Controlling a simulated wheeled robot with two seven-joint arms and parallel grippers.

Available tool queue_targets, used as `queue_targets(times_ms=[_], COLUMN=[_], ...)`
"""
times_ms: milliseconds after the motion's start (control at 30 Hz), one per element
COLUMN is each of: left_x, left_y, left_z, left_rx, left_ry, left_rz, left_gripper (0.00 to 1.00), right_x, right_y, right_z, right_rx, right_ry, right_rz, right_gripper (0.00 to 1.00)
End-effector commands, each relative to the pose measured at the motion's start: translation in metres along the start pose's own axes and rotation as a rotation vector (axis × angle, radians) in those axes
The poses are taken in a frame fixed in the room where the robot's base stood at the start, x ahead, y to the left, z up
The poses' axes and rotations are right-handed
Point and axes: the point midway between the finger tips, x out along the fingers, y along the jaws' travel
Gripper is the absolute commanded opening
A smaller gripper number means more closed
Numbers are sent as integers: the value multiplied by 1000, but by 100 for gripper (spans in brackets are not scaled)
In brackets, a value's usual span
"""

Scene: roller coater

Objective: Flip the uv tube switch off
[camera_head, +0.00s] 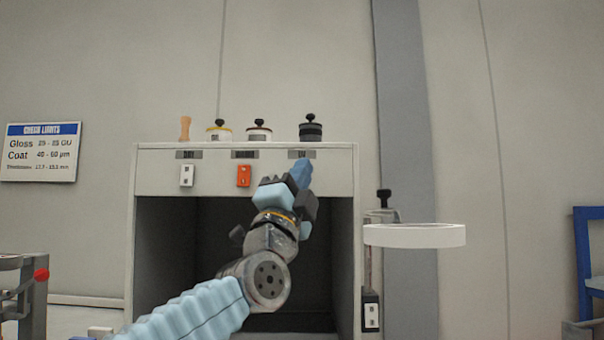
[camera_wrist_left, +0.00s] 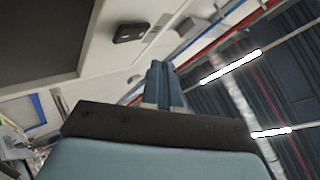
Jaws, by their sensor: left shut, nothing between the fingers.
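The UV label (camera_head: 301,154) is at the right end of the cabinet's front panel (camera_head: 215,185). My left gripper (camera_head: 301,173) is shut and empty in front of the panel just below this label. It hides the place under the label, so the UV switch does not show in the head view. In the left wrist view the shut fingers (camera_wrist_left: 160,84) point toward the pale panel. A dark switch-like block (camera_wrist_left: 130,32) sits on that panel, apart from the fingertips; its on or off position cannot be told. My right gripper is out of view.
A white switch (camera_head: 187,175) and an orange switch (camera_head: 243,176) sit left on the panel. Lidded pots (camera_head: 311,128) and a wooden piece (camera_head: 185,128) stand on top. A white ring-like object (camera_head: 414,236) and a lower switch box (camera_head: 371,312) are to the right.

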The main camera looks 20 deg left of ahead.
Motion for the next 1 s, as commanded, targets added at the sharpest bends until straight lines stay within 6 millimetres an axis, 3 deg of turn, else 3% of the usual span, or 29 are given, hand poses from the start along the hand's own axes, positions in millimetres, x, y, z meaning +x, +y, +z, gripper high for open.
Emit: queue_targets(times_ms=[333,1000], left_x=[-23,-24], left_y=[-15,-17], left_z=[-16,-17], left_rx=[-1,0], left_ry=[1,0], left_rz=[0,1], left_gripper=[0,0], right_x=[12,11], right_y=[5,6], right_z=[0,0], right_rx=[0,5], right_ry=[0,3], right_rz=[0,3], right_gripper=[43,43])
